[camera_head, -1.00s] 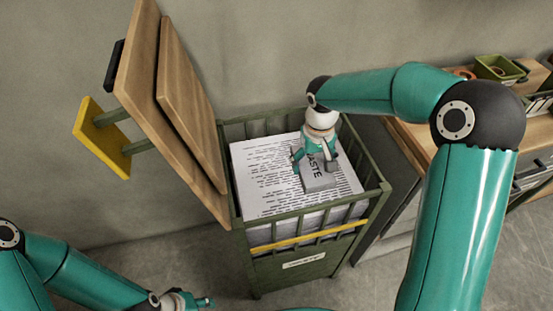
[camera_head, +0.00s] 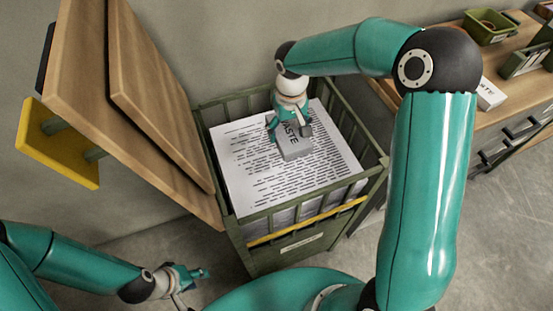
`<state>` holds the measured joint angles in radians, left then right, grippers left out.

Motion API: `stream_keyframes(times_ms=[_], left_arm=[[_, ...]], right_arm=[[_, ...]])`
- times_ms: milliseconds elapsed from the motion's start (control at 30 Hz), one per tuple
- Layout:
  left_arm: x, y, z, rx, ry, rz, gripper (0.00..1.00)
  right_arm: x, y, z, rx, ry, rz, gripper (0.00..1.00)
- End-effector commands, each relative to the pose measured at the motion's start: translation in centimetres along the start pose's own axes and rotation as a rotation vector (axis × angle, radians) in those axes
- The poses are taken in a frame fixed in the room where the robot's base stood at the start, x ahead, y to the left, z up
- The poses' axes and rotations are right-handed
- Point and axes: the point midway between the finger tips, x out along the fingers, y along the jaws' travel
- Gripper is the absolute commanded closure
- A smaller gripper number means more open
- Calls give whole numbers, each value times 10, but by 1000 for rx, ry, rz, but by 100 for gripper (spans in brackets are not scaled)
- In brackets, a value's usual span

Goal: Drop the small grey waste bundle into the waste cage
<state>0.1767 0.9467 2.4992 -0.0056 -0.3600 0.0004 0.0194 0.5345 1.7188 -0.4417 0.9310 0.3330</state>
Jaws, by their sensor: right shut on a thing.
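The small grey waste bundle (camera_head: 296,150), with dark lettering ending in "ASTE", is in my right gripper (camera_head: 291,130) over the waste cage. The gripper is shut on it and points down. The green slatted waste cage (camera_head: 300,263) stands open, with a yellow strip and a pale label on its front. A thick stack of printed paper (camera_head: 240,165) fills much of it. The bundle overlaps the stack in view; I cannot tell if it touches the paper. My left gripper (camera_head: 194,282) is low at the bottom left, away from the cage; its finger opening is unclear.
A tilted wooden lid (camera_head: 130,110) with a yellow plate (camera_head: 55,150) rises left of the cage. A wooden-topped bench (camera_head: 450,104) stands at the right with a white box (camera_head: 489,95) and green trays (camera_head: 487,26). Floor shows in front of the bench.

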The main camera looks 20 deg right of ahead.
Motion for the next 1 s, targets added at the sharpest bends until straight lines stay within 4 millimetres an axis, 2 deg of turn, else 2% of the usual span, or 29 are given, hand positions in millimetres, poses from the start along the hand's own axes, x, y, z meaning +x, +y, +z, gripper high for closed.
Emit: stream_keyframes(times_ms=[100,433,467,533,567,1000], left_arm=[[8,-3,0,0,0,0,60],[8,-3,0,0,1,0,60],[8,-3,0,0,1,0,60],[8,-3,0,0,1,0,60],[8,-3,0,0,1,0,60],[8,-3,0,0,1,0,60]], right_arm=[[11,0,0,0,0,0,58],[12,0,0,0,1,0,58],[12,0,0,0,1,0,14],[12,0,0,0,1,0,2],[12,0,0,0,1,0,0],[7,0,-1,0,2,0,0]])
